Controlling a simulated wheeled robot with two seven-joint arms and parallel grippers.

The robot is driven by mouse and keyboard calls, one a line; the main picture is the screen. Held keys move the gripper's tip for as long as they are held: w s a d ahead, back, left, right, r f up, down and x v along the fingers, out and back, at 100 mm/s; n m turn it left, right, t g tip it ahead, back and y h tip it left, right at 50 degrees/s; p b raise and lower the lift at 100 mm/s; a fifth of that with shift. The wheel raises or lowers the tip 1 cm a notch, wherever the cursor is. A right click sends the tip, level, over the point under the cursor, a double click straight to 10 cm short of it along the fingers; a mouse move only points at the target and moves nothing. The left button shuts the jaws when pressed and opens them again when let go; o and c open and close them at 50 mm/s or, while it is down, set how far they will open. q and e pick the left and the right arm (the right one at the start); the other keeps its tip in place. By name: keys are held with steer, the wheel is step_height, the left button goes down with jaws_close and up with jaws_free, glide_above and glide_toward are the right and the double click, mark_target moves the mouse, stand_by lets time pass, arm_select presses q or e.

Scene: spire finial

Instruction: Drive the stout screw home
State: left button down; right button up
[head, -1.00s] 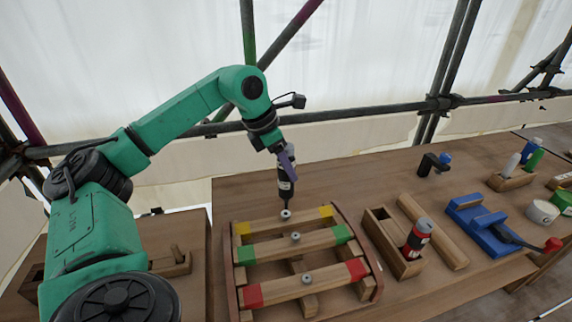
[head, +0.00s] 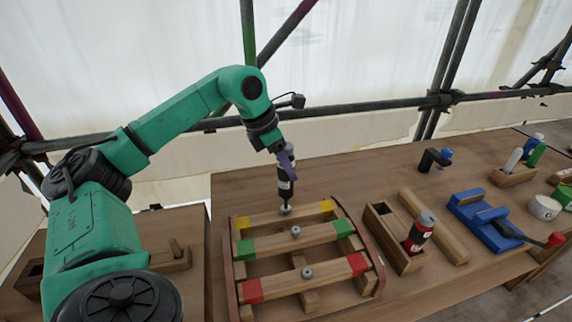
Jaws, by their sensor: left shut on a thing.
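My left gripper (head: 285,160) is shut on a dark screwdriver (head: 286,180) with a grey cap. It holds the tool upright, tip down, over the far, yellow-ended bar of a wooden frame (head: 234,275). The tip meets or nearly meets the screw (head: 286,209) in that bar; contact is too small to tell. A second screw (head: 295,231) stands in the green-ended bar and a third screw (head: 307,272) in the red-ended bar. Which screw is the stout one I cannot tell. My right gripper is not in view.
A wooden holder (head: 384,236) with a red and black driver (head: 420,232) stands right of the frame. A loose wooden block (head: 433,228), a blue vise (head: 483,222), a black clamp (head: 433,158) and a white cup (head: 543,207) lie further right. Scaffold poles cross behind the bench.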

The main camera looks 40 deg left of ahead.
arm_select(q)
steer(key=shift+f, duration=0.35)
stand_by(0.4)
steer(key=shift+f, duration=0.45)
stand_by(0.6)
steer(key=shift+r, duration=0.1)
